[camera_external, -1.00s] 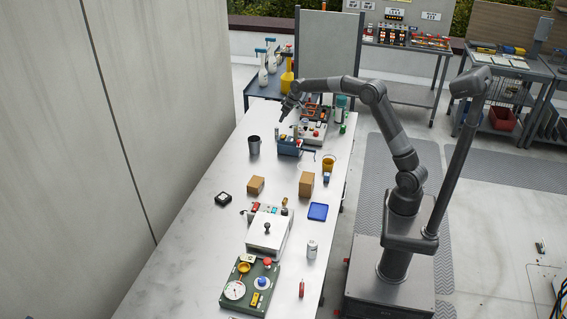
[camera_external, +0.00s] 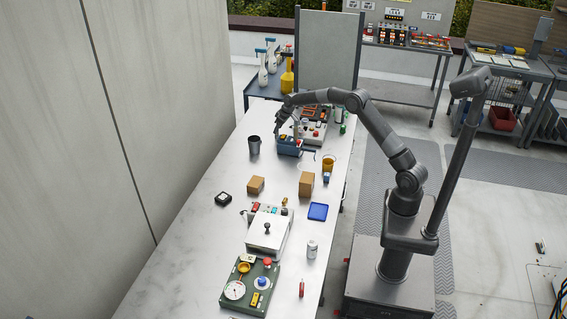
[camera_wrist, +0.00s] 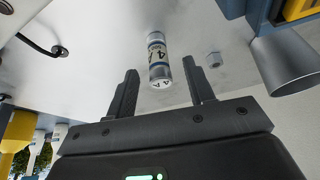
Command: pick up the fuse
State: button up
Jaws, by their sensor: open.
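The fuse (camera_wrist: 157,58) is a small silver and white cylinder with "4 A" printed on its side and on its end cap. In the wrist view it is on the pale tabletop, in line with the gap between my fingertips. My gripper (camera_wrist: 160,82) is open with nothing between its fingers. The fuse's near end reaches about the level of the fingertips in the picture; I cannot tell the exact distance. In the external view my gripper (camera_external: 280,131) is low over the table's far part, just left of the blue box (camera_external: 289,148). The fuse cannot be made out there.
A dark grey cup (camera_external: 254,145) stands left of my gripper; it shows at the right of the wrist view (camera_wrist: 284,62). A control box (camera_external: 315,133) stands right of the gripper. The table's left part is clear.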

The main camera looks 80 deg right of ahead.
jog(key=x, duration=0.2)
jog(key=shift+w+f, duration=0.15)
jog(key=shift+f, duration=0.2)
grip_shut()
